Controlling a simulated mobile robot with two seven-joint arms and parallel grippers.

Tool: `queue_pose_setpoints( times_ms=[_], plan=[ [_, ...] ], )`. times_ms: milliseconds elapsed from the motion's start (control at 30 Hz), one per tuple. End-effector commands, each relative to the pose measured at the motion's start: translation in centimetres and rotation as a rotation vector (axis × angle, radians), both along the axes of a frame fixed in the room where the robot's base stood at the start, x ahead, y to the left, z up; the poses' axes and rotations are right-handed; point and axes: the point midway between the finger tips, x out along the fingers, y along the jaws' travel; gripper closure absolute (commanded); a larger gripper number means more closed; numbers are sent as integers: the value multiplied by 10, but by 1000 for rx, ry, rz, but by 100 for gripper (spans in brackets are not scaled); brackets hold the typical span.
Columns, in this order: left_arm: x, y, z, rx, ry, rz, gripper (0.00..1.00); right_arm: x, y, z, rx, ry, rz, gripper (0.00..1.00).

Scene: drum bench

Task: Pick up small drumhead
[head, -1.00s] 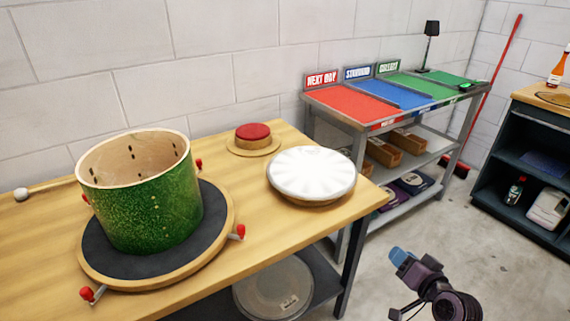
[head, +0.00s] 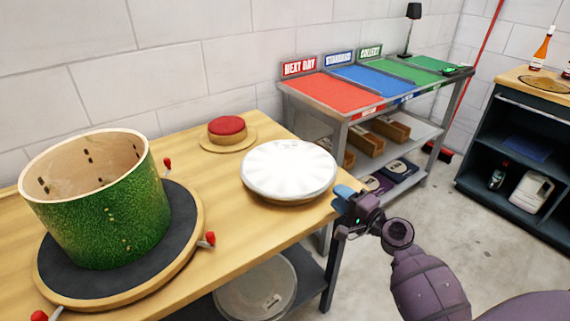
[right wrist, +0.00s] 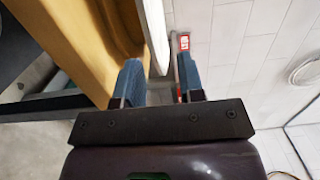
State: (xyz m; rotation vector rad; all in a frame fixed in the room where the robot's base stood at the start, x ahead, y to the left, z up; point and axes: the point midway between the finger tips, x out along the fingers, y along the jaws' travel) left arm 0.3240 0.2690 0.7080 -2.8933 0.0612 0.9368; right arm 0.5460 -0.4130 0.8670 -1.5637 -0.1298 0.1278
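A white round drumhead (head: 289,168) lies flat on a round wooden stand at the right end of the wooden bench. My right gripper (head: 343,194) is just off the drumhead's right edge, beyond the bench corner. In the right wrist view my right gripper (right wrist: 160,78) shows two blue fingers apart with nothing gripped. The drumhead's thin edge (right wrist: 155,35) shows ahead of the gap between them. I cannot tell whether the fingertips touch it. My left gripper is not in view.
A green drum shell (head: 100,210) stands on a dark round turntable (head: 180,225) with red-tipped clamps. A red-topped round piece (head: 227,128) sits behind. A larger clear drumhead (head: 255,290) lies on the shelf below. A sorting rack (head: 385,120) stands beyond the bench.

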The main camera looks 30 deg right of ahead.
Motion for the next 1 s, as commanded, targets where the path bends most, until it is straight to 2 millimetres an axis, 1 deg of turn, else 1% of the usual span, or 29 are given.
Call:
queue_pose_setpoints(
  times_ms=[33, 200, 467, 733, 867, 1000],
  plan=[
    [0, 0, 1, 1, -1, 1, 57, 9, 2, 2, 0, -3, 1, 64],
    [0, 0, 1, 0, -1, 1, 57, 31, 5, 1, -2, -2, 0, 64],
    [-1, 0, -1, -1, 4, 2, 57, 47, 8, -1, -3, 0, 0, 64],
    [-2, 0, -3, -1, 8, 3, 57, 81, 14, -4, -3, -1, 1, 64],
    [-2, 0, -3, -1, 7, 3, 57, 90, 15, -4, -4, 0, 0, 64],
    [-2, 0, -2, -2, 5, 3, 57, 92, 16, -4, -4, 0, 0, 64]
  ],
)
